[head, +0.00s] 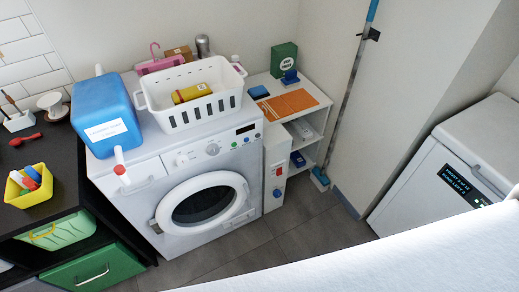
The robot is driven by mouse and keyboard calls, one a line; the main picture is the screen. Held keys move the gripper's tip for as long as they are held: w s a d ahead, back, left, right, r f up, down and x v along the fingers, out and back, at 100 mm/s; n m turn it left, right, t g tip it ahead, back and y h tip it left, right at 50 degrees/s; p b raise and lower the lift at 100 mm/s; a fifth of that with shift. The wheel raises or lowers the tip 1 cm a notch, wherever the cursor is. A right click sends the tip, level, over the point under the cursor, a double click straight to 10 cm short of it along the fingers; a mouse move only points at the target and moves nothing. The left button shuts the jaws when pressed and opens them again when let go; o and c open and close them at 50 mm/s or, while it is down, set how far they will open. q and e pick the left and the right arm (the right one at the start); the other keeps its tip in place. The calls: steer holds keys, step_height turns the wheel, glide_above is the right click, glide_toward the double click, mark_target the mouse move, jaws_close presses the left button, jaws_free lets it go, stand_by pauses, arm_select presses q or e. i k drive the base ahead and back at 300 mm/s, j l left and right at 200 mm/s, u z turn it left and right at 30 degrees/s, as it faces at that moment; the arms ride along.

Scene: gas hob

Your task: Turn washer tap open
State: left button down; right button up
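The white washing machine (160,205) stands left of centre with its round door (203,205) shut. A narrow white panel (275,160) stands at its right side, with a red part (279,171) and a blue round part (277,192) on its front. A white spout-like piece with a red part (119,169) shows at the washer's front left, below a blue canister (105,115). I cannot tell which of these is the washer tap, or whether it is open. Neither gripper is in view.
A white basket (190,115) with a yellow bottle (192,93) stands on the washer. A shelf unit (325,115) and leaning pole (350,85) are to the right. A dark counter is left. A large white surface covers the lower right. Floor (310,228) before the shelf is clear.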

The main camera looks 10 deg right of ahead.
mark_target(277, 194)
steer(key=l, duration=0.45)
steer(key=i+l, duration=0.1)
steer(key=l, duration=0.35)
steer(key=z, duration=0.2)
steer(key=k+l+u, duration=0.2)
steer(key=l, duration=0.25)
steer(key=i+z, duration=0.1)
steer(key=z, duration=0.3)
steer(key=i+j+z, duration=0.15)
steer(key=z, duration=0.2)
steer(key=i+j+z, duration=0.1)
steer(key=z, duration=0.3)
